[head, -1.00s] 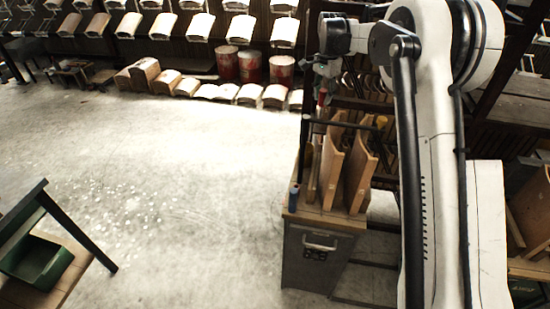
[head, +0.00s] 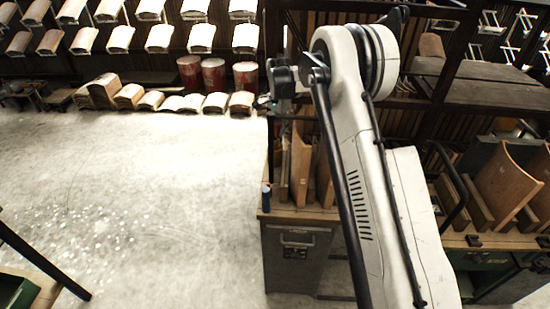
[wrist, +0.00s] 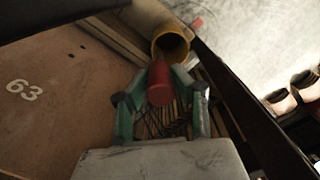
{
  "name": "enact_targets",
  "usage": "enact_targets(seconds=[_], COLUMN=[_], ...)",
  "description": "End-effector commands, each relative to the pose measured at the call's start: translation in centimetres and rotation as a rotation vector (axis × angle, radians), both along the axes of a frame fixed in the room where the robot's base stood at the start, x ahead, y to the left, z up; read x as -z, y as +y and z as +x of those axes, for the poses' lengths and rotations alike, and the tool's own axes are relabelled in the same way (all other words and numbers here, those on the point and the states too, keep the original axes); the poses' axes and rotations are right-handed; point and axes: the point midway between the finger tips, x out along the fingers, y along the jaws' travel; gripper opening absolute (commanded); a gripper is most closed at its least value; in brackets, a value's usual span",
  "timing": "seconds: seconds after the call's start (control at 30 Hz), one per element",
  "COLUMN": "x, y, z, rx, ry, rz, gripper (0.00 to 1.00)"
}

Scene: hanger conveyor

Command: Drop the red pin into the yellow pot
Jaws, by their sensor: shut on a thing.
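The red pin (wrist: 160,84) is between the green fingers of my gripper (wrist: 160,92) in the wrist view, and the gripper is shut on it. The yellow pot (wrist: 186,50) shows its round open rim just past the pin, in the upper middle of the wrist view. The pin's far end overlaps the lower edge of the rim in the picture; I cannot tell whether they touch. In the head view my gripper (head: 264,103) is small and dark above the bench's left end. The pin and the pot cannot be made out there.
Upright wooden boards (head: 300,165) stand on the bench (head: 290,213) below and beside my gripper. A blue cylinder (head: 266,198) stands at its left corner. A board marked 63 (wrist: 55,95) is close on the left in the wrist view. Open floor (head: 150,190) lies left.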

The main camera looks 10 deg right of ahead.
Motion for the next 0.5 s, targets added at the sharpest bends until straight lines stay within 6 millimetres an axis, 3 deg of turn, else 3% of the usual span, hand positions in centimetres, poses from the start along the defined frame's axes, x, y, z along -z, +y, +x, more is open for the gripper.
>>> enact_targets(seconds=[0.2,0.5], x=[2.0,2.2], y=[0.0,0.0], z=[0.0,0.0], rx=[0.000,0.000], ry=[0.000,0.000], rz=[0.000,0.000], gripper=[0.00,0.00])
